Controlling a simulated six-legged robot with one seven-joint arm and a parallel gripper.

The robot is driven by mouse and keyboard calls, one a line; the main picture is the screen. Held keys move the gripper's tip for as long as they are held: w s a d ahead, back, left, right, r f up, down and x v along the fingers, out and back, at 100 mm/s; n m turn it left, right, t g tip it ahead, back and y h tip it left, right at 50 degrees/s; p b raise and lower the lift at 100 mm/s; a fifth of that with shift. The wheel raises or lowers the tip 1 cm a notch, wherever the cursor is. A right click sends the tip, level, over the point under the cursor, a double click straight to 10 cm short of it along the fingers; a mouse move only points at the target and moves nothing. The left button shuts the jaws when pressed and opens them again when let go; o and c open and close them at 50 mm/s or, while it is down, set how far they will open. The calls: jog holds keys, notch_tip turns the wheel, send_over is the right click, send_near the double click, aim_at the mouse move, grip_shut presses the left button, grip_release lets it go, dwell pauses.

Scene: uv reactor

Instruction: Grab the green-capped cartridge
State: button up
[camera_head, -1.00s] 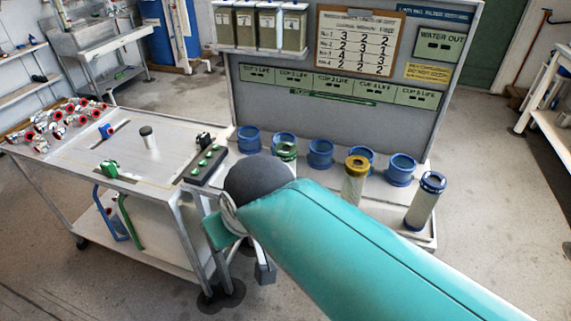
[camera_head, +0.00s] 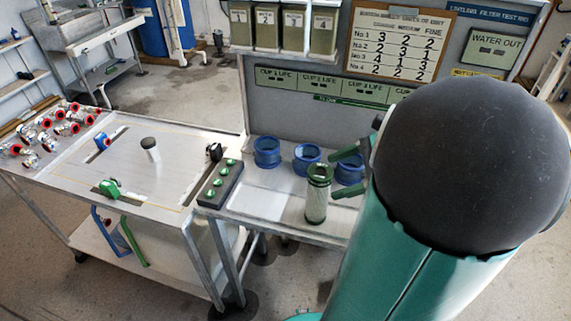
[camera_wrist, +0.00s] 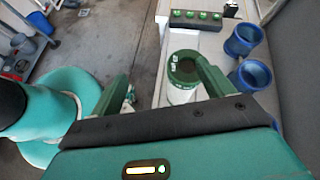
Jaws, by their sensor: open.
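The green-capped cartridge (camera_head: 317,194) stands upright at the front of the bench, with a dark green ring cap and a pale body. In the wrist view its cap (camera_wrist: 184,67) shows from above, just beyond my gripper. My gripper (camera_head: 346,172) is open, its two green fingers pointing left toward the cartridge's upper part. In the wrist view my gripper (camera_wrist: 163,88) has one finger left of the cartridge and the other close by the cap's right side. My arm hides the right part of the bench in the head view.
Blue ring cups (camera_head: 267,152) stand in a row behind the cartridge; two cups (camera_wrist: 243,40) show at right in the wrist view. A black block with green buttons (camera_head: 220,184) lies left of the cartridge. A cart (camera_head: 100,190) with a small dark-capped cylinder (camera_head: 150,149) stands further left.

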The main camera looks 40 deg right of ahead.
aim_at(329, 173)
jog(key=s+d+m+t, duration=0.2)
jog(key=d+m+t, duration=0.15)
jog(key=d, duration=0.25)
jog(key=shift+m+g, duration=0.25)
jog(key=x, duration=0.8)
jog(key=shift+a+f, duration=0.25)
jog(key=shift+f, duration=0.1)
jog(key=x, duration=0.4)
jog(key=shift+w+a+f, duration=0.1)
jog(key=shift+w+f, duration=0.15)
jog(key=shift+f, duration=0.05)
jog(key=shift+c, duration=0.2)
jog(key=c, duration=1.4)
jog(key=shift+o, duration=0.2)
jog(key=shift+r, duration=0.15)
